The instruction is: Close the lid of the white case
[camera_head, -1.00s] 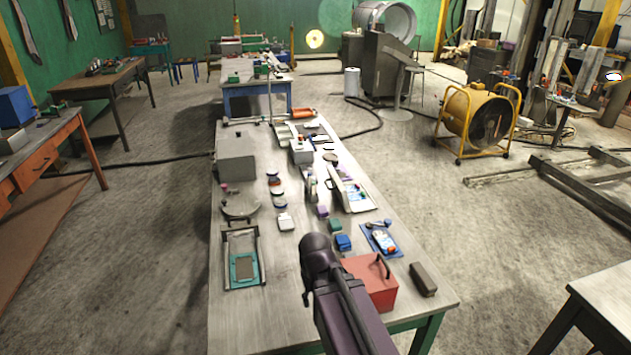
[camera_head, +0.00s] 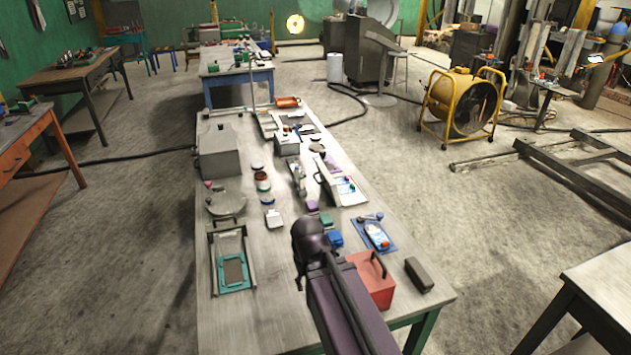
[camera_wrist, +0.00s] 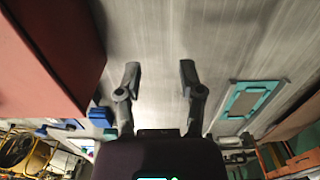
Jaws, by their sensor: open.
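The white case (camera_head: 348,199) is on the long workbench, right of its middle in the head view. A pale panel, apparently its raised lid (camera_head: 327,183), leans up along its left side, and small blue and red items show inside. My gripper sits at the near part of the bench, on this side of the case, and is apart from it. In the wrist view my gripper (camera_wrist: 160,75) has its two fingers spread with only bare grey bench between them. In the head view my dark arm hides most of the gripper. The case is not clearly visible in the wrist view.
A red box (camera_head: 370,283) with a handle stands close right of my arm, with a dark block (camera_head: 418,274) beyond it. A teal frame (camera_head: 234,288) lies left.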

